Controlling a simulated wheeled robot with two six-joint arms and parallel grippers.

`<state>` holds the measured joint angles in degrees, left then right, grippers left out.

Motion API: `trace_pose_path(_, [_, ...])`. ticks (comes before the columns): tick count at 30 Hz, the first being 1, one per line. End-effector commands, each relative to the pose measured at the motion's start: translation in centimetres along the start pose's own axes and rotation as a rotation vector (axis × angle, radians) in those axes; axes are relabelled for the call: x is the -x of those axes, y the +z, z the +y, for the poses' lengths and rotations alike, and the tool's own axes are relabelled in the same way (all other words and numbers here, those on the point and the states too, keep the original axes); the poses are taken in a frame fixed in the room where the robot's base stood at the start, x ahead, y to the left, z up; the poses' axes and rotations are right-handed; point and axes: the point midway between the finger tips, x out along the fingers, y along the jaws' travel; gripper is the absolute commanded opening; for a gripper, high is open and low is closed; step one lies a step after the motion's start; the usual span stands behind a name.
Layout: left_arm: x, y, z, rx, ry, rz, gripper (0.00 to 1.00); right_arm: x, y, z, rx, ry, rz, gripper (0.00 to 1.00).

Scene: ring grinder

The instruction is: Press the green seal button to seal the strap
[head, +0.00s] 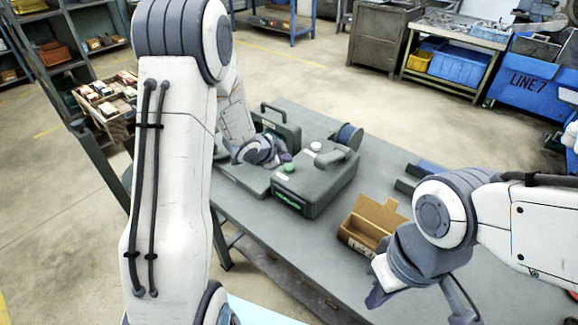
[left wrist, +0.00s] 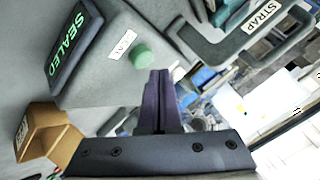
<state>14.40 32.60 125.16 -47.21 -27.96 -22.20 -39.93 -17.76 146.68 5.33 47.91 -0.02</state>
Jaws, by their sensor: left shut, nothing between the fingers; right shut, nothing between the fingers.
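The grey sealing machine (head: 325,185) sits on the table in the head view. Its green seal button (head: 289,168) is on top, near the front edge. In the left wrist view the green button (left wrist: 141,57) is beside a white label, and the lit green panel (left wrist: 70,38) reads "SEALED". My left gripper (head: 284,157) is shut and empty, close to the button. In its wrist view the purple fingertips (left wrist: 159,73) lie just beside the button; I cannot tell whether they touch it. My right gripper (head: 376,298) is shut and empty, low at the right. No strap can be made out clearly.
An open cardboard box (head: 372,222) stands right of the machine, near the table's front edge. A grey handled part labelled STRAP (left wrist: 240,38) is beside the machine. A dark reel (head: 347,136) is behind it. Bare table (head: 290,243) lies in front.

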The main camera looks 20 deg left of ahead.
Motion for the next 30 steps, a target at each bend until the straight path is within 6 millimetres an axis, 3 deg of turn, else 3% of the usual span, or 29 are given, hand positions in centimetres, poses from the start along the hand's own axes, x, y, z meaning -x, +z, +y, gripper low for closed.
trace_pose_path(13, [3.3, -2.4, -2.4, 0.000, -0.001, 0.000, 0.00, 4.4, -0.2, -0.3, 0.000, 0.000, 0.000, 0.00])
trace_pose_path(30, [3.3, -2.4, -2.4, 0.000, 0.000, 0.000, 0.00, 4.4, -0.2, -0.3, 0.000, 0.000, 0.000, 0.00])
